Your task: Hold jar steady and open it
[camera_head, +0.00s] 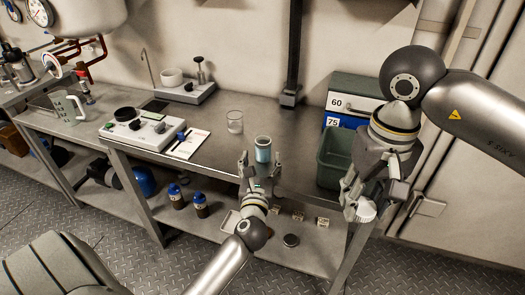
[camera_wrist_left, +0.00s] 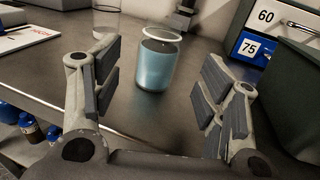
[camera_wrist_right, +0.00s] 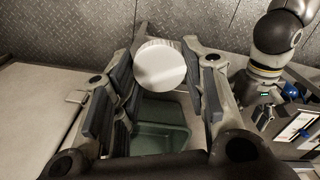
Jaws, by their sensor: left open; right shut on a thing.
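The blue jar (camera_head: 263,152) stands upright on the metal bench, with its top open and no lid on it. It also shows in the left wrist view (camera_wrist_left: 156,68), just beyond the fingers. My left gripper (camera_head: 260,166) is open at the jar's near side, its fingers spread to either side and apart from the jar. My right gripper (camera_head: 361,200) is shut on a round white lid (camera_wrist_right: 160,66), which also shows low in the head view (camera_head: 365,211). The lid is held in the air off to the right, in front of the bench's right end.
A green bin (camera_head: 334,160) stands right of the jar, before a drawer unit (camera_head: 350,93) marked 60 and 75. A clear glass beaker (camera_head: 235,121) stands behind left. A balance-like device (camera_head: 140,130) is further left.

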